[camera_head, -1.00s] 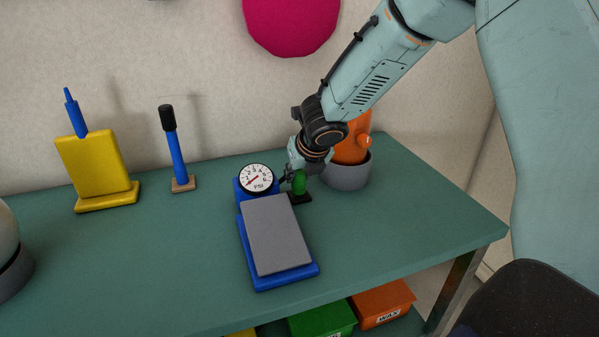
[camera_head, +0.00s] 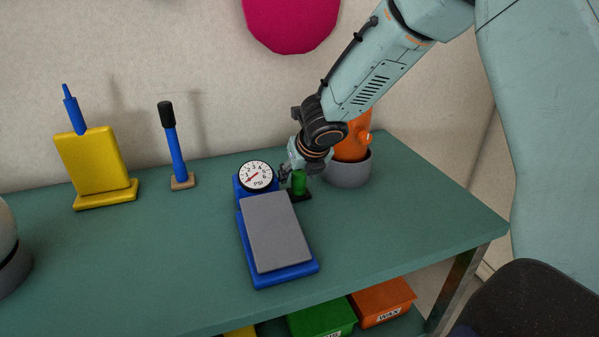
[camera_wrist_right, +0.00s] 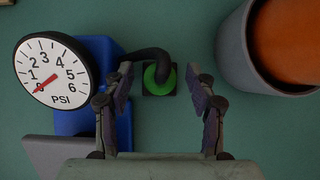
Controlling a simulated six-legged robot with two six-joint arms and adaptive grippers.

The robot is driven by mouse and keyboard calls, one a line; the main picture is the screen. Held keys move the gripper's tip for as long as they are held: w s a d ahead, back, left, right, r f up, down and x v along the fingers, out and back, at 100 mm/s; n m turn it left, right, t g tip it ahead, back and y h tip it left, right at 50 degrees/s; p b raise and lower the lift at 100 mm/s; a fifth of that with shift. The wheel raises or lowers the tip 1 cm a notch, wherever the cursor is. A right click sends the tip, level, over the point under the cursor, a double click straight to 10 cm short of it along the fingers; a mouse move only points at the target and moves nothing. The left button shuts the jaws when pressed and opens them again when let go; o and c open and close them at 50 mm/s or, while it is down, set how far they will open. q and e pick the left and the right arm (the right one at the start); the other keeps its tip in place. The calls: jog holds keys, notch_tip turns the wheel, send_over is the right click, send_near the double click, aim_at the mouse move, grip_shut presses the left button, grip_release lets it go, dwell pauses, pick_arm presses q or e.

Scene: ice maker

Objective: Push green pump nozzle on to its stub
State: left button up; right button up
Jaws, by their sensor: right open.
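The green pump nozzle (camera_head: 299,184) stands upright at its black base (camera_head: 300,197), beside the blue foot pump (camera_head: 246,243) with its round PSI gauge (camera_head: 257,176). In the right wrist view, the green nozzle (camera_wrist_right: 159,79) shows from above as a green disc with a black hose (camera_wrist_right: 150,56) crossing it. My right gripper (camera_wrist_right: 160,90) is open, with one finger on each side of the nozzle and a gap to both. In the head view, my right gripper (camera_head: 297,171) is right at the nozzle's top. The stub is hidden. My left gripper is out of view.
A grey pot (camera_head: 348,174) with an orange object (camera_head: 354,140) stands close on the right of the nozzle. The bench's front right is clear.

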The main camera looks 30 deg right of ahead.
jog(key=v, duration=1.2)
dwell(0.3)
